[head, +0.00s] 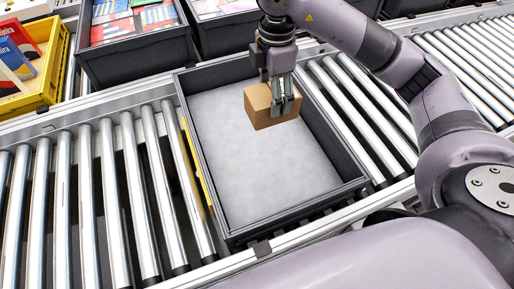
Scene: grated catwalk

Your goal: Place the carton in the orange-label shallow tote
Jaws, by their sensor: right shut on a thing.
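A small brown carton (260,112) is in the fingers of my right gripper (283,102), which is shut on it. The gripper points down from the top of the view. The carton is over the far half of a dark, shallow tote (285,212) with a light grey bottom. I cannot tell whether the carton touches that bottom. A yellow-orange strip (190,165) shows along the tote's left side; no label can be read. My left gripper is not in view.
The tote sits on a roller conveyor (85,200) with bare rollers on both sides. Behind a metal rail stand a dark bin of colourful packs (133,45), another dark bin (222,35) and a yellow crate (52,70) at the far left.

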